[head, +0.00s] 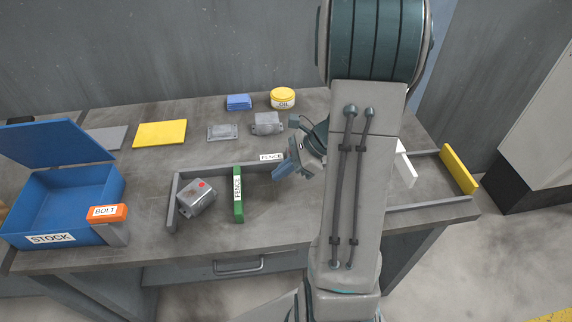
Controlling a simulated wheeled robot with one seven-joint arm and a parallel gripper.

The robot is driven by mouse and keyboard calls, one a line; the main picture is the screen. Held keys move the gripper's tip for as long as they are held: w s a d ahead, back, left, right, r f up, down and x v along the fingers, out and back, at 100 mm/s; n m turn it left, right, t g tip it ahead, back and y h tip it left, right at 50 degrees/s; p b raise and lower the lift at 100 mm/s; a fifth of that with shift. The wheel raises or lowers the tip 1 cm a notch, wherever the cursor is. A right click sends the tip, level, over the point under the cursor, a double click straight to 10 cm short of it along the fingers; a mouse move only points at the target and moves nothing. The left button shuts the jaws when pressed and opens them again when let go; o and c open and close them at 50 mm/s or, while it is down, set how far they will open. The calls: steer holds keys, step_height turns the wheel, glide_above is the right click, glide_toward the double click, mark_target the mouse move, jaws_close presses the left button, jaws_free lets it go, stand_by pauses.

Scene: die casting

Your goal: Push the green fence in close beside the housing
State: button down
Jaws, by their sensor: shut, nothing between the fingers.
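The green fence (238,195) stands upright on the table, with a white FENCE label. The housing (196,198) is a grey metal block with a red dot, sitting tilted to the left of the green fence, with a gap between them. A grey L-shaped fence (215,170) runs behind and to the left of the housing. My gripper (281,176) is shut and empty, to the right of the green fence and apart from it. My arm hides part of the table to the right.
A blue STOCK box (75,200) with an open lid and an orange BOLT piece (107,213) stand at the left. A yellow plate (160,133), grey parts, a blue stack (238,102) and an OIL tin (283,98) lie behind. A yellow-ended tray (458,171) is at the right.

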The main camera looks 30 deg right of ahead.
mark_target(238, 193)
steer(key=x, duration=0.5)
steer(key=shift+w+a, duration=0.1)
steer(key=shift+a, duration=0.2)
steer(key=shift+w+a, duration=0.2)
steer(key=shift+a, duration=0.35)
steer(key=shift+w+a, duration=0.15)
steer(key=shift+a, duration=0.35)
steer(key=shift+w+a, duration=0.2)
steer(key=shift+a, duration=0.35)
